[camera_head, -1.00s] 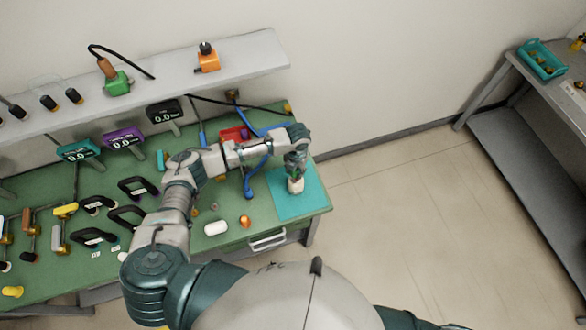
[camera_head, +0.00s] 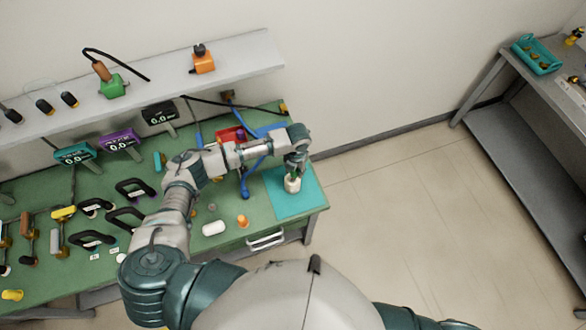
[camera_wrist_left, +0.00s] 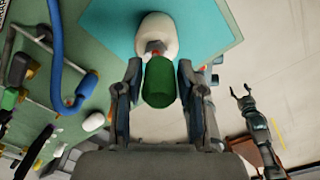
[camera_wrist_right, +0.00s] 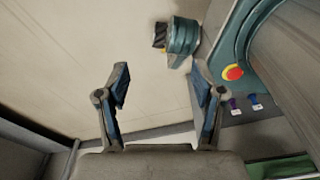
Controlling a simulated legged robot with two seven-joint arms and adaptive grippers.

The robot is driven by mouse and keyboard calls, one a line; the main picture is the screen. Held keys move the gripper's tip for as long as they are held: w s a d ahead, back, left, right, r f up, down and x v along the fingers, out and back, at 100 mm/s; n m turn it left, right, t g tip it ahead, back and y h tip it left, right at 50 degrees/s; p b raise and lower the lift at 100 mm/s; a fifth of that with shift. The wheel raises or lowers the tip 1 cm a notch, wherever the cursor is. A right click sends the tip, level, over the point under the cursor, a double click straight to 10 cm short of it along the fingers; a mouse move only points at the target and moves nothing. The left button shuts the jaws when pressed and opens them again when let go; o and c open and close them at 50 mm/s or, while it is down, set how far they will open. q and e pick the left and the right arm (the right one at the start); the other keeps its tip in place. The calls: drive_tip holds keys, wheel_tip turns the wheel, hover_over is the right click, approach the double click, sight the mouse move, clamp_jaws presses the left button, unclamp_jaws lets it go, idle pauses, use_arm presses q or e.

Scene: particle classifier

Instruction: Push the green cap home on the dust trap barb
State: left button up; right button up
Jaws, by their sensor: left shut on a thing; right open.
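The green cap (camera_wrist_left: 159,82) is held between the fingers of my left gripper (camera_wrist_left: 159,84). In the head view the left gripper (camera_head: 296,168) is over the teal mat, directly above the white dust trap (camera_head: 292,185). The dust trap also shows in the left wrist view (camera_wrist_left: 157,34), just beyond the cap. A small reddish and grey part, likely the barb (camera_wrist_left: 154,48), shows between trap and cap; how far the cap sits on it cannot be told. My right gripper (camera_wrist_right: 161,82) is open and empty over the floor, seen only in its wrist view.
The teal mat (camera_head: 277,207) lies at the right end of the green bench. Blue hooked tubing (camera_head: 246,180) and a red tray (camera_head: 229,134) are left of it. A white cylinder (camera_head: 214,228) and an orange piece (camera_head: 243,221) lie near the front edge.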

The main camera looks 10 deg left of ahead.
use_arm(q)
drive_tip(key=shift+d+r, duration=0.15)
drive_tip(key=shift+d, duration=0.6)
drive_tip(key=shift+a, duration=0.4)
drive_tip(key=shift+a+f, duration=0.45)
drive_tip(key=shift+f, duration=0.15)
drive_tip(key=shift+d+f, duration=0.1)
drive_tip(key=shift+d, duration=0.45)
drive_tip(key=shift+d+r+p, duration=0.15)
drive_tip(key=shift+r+p, duration=0.25)
drive_tip(key=shift+a, duration=0.55)
drive_tip(key=shift+p, duration=0.3)
use_arm(e)
drive_tip(key=shift+d+r, duration=0.3)
drive_tip(key=shift+d, duration=0.4)
drive_tip(key=shift+d+r, duration=0.3)
drive_tip(key=shift+d, duration=0.4)
